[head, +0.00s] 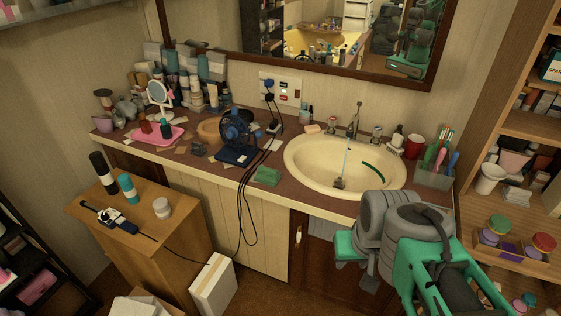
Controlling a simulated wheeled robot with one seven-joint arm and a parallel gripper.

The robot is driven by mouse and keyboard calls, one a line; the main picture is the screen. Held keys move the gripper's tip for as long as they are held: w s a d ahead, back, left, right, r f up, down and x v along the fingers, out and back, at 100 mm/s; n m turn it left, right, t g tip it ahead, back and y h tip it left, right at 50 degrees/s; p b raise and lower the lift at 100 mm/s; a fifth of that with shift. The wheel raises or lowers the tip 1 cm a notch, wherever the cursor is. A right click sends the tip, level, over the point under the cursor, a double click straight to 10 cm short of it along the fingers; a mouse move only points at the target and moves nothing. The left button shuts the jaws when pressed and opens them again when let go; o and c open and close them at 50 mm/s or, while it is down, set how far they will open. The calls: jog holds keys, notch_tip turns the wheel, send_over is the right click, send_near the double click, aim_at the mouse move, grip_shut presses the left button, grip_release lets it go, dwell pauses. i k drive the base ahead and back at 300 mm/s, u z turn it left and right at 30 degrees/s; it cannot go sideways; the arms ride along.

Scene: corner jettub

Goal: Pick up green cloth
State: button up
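A small green cloth (267,176) lies folded on the brown countertop (300,193), near its front edge, left of the sink and in front of the blue fan. My green and grey arm fills the lower right of the head view. The end of my arm (352,252) shows low in front of the sink cabinet, to the right of the cloth and apart from it. My fingertips cannot be made out, so whether the gripper is open or shut is unclear.
A blue fan (236,135) with black cables hanging over the counter edge stands behind the cloth. The sink (325,172) is to its right. A wooden cabinet (160,215) with bottles and a white box (213,285) stand at front left. A shelf (510,190) is at right.

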aim_at(266, 175)
jog(key=u, duration=0.65)
jog(key=i, duration=0.9)
jog(key=u, duration=0.9)
